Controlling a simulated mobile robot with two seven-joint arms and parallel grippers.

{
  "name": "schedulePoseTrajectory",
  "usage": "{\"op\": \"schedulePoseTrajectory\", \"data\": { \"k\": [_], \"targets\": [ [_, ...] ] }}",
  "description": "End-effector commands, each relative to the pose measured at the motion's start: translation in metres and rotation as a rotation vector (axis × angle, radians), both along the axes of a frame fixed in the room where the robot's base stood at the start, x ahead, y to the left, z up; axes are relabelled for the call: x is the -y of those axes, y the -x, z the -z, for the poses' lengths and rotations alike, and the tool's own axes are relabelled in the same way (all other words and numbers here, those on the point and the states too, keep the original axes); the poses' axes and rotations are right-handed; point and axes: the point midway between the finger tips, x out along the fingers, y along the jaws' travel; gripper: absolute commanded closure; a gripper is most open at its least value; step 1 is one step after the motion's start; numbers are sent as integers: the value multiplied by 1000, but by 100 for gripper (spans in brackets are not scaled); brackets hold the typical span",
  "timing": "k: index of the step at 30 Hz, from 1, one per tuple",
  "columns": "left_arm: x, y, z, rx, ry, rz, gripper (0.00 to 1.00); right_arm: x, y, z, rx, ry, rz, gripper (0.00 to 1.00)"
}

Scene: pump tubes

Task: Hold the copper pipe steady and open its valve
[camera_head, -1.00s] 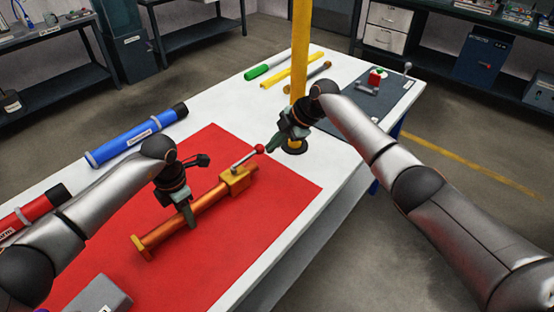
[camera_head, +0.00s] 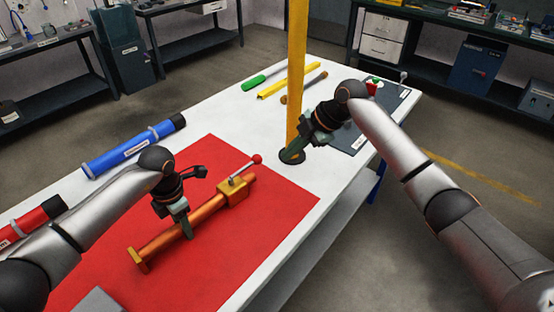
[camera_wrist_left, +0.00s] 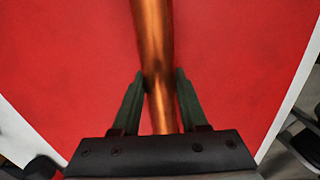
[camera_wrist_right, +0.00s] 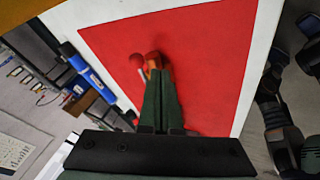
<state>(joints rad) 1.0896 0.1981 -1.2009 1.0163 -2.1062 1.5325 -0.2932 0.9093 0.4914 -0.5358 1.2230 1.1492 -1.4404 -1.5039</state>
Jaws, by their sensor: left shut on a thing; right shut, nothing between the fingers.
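The copper pipe (camera_head: 208,207) lies diagonally on the red mat (camera_head: 100,255), with a brass flange (camera_head: 138,260) at its near end. A brass valve block (camera_head: 233,190) sits near its far end. Its silver lever (camera_head: 243,169) ends in a red ball (camera_head: 257,159) and runs roughly along the pipe. My left gripper (camera_head: 188,228) is shut around the pipe's middle; the left wrist view shows the pipe (camera_wrist_left: 155,50) between its fingers. My right gripper (camera_head: 288,156) is shut and empty, to the right of the ball and apart from it.
A yellow post (camera_head: 296,70) stands on the table close to my right gripper. A blue cylinder (camera_head: 130,148) and a red one (camera_head: 35,220) lie along the left edge. Green and yellow rods (camera_head: 288,80) lie at the back. A dark mat (camera_head: 395,100) is at the back right.

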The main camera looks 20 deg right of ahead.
Motion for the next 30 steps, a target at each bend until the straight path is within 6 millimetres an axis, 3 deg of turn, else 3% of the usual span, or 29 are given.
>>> {"op": "schedulePoseTrajectory", "data": {
  "k": [3,9,21,22,30],
  "targets": [
    [1,0,0,1,1,1,100,15,2,-21,0,2,1,100],
    [1,0,0,1,1,1,100,29,5,-44,-2,2,0,100],
    [0,0,0,1,1,1,100,34,6,-50,-2,1,-1,100],
    [0,0,0,1,1,1,54,34,6,-50,-2,1,-1,100],
    [0,0,0,1,1,1,23,33,6,-50,-3,1,-1,100]
  ]
}}
